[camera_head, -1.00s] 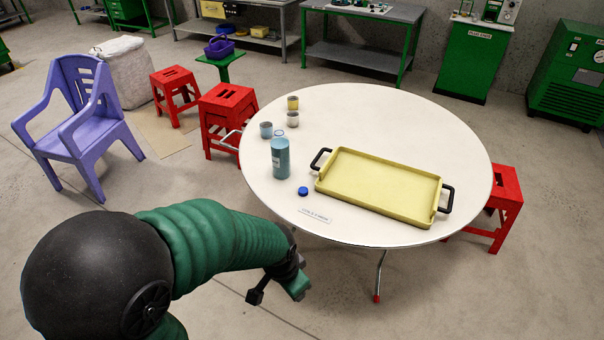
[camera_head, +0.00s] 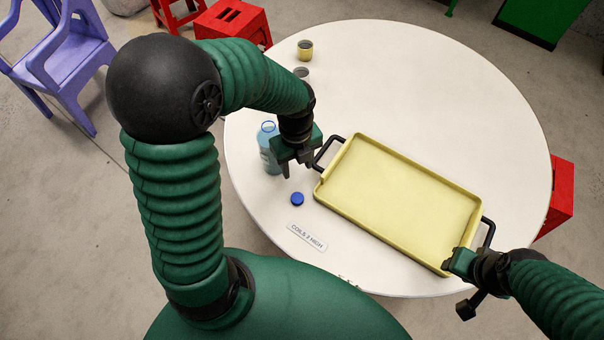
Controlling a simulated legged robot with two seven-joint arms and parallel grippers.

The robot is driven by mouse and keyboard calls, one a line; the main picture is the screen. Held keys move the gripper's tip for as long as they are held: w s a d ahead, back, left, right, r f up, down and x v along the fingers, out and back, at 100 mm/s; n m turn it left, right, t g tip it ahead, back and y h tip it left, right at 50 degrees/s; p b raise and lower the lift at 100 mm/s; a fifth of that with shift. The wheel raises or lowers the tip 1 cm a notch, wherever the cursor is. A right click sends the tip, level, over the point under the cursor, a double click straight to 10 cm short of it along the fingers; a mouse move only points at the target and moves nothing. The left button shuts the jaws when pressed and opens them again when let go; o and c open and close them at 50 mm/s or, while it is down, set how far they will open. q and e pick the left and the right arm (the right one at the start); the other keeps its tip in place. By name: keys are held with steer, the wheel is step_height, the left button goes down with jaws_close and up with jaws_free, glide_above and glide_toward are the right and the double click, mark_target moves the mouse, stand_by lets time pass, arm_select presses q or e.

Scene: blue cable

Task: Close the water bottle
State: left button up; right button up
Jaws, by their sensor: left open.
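The blue water bottle (camera_head: 266,158) stands upright on the round white table, partly hidden behind my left gripper. Its top shows no cap. A small dark blue cap (camera_head: 297,198) lies on the table in front of the bottle. My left gripper (camera_head: 297,172) is open and empty. It points down just right of the bottle and above the cap in the picture; whether it touches the bottle cannot be told. My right gripper (camera_head: 450,264) is at the tray's near right corner, and its fingers are too unclear to tell open from shut.
A yellow tray (camera_head: 470,190) with black handles fills the middle and right of the table (camera_head: 420,60). A yellow cup (camera_head: 305,50) and a grey cup (camera_head: 301,72) stand behind the bottle. A label card (camera_head: 307,236) lies near the front edge.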

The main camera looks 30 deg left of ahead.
arm_select(q)
steer(key=b, duration=0.2)
glide_above(297, 197)
step_height(297, 197, down, 11)
steer(key=shift+w+r, duration=0.1)
steer(key=shift+w, duration=0.05)
steer(key=shift+d+f, duration=0.1)
steer(key=shift+f, duration=0.15)
steer(key=shift+d, duration=0.15)
steer(key=shift+f, duration=0.15)
steer(key=f, duration=0.4)
steer(key=shift+a+f, duration=0.1)
steer(key=shift+a, duration=0.2)
steer(key=shift+f, duration=0.4)
arm_select(e)
steer(key=shift+s+d+f, duration=0.2)
steer(key=shift+s+f, duration=0.05)
steer(key=shift+f, duration=0.35)
steer(key=shift+s+d+f, duration=0.2)
steer(key=shift+s+f, duration=0.05)
steer(key=shift+f, duration=0.3)
